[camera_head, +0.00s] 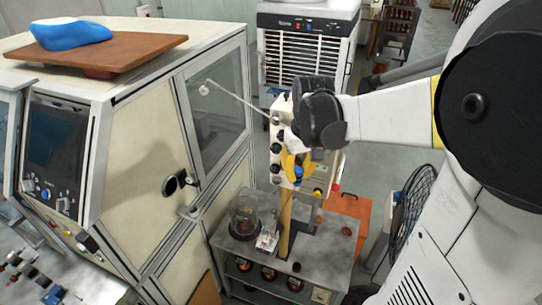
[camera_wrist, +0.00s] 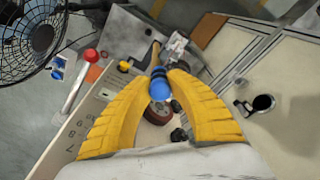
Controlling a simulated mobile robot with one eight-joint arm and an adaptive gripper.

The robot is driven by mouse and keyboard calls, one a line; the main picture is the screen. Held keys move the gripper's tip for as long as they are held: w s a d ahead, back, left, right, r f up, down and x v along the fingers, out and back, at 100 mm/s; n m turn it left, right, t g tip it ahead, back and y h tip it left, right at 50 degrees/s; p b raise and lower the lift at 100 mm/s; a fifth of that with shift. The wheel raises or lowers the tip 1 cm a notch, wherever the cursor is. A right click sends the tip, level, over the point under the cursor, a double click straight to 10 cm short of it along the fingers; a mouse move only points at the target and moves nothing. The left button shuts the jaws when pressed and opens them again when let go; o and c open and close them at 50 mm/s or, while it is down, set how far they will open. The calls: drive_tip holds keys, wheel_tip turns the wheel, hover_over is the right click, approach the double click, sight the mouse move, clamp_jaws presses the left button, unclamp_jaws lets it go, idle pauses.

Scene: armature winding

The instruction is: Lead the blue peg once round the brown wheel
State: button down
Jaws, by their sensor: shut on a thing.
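My gripper (camera_wrist: 160,80) is shut on the blue peg (camera_wrist: 160,88), which sits between its two yellow fingers in the wrist view. A round brown wheel (camera_wrist: 157,113) shows just behind the peg there, partly covered by the peg and fingers. I cannot tell whether peg and wheel touch. In the head view my gripper (camera_head: 296,166) is small and yellow, beside a pale upright panel, with a bit of blue at its fingers. I cannot make out the wheel clearly in the head view.
The pale panel (camera_head: 279,130) with black knobs stands close by my gripper; it shows printed numbers in the wrist view. Below is a grey bench (camera_head: 335,255) with a clear dome (camera_head: 244,215). A large cabinet (camera_head: 150,170) stands left. A black fan (camera_wrist: 30,35) is at upper left in the wrist view.

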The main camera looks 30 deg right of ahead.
drive_tip(key=w+a+r+p, duration=0.1)
drive_tip(key=w+a+r, duration=0.2)
drive_tip(key=w+a, duration=0.15)
wheel_tip(320, 180, down, 7)
drive_tip(key=s+d+b, duration=0.1)
drive_tip(key=d+b, duration=0.1)
drive_tip(key=b, duration=0.4)
drive_tip(key=shift+s, duration=0.2)
idle(0.8)
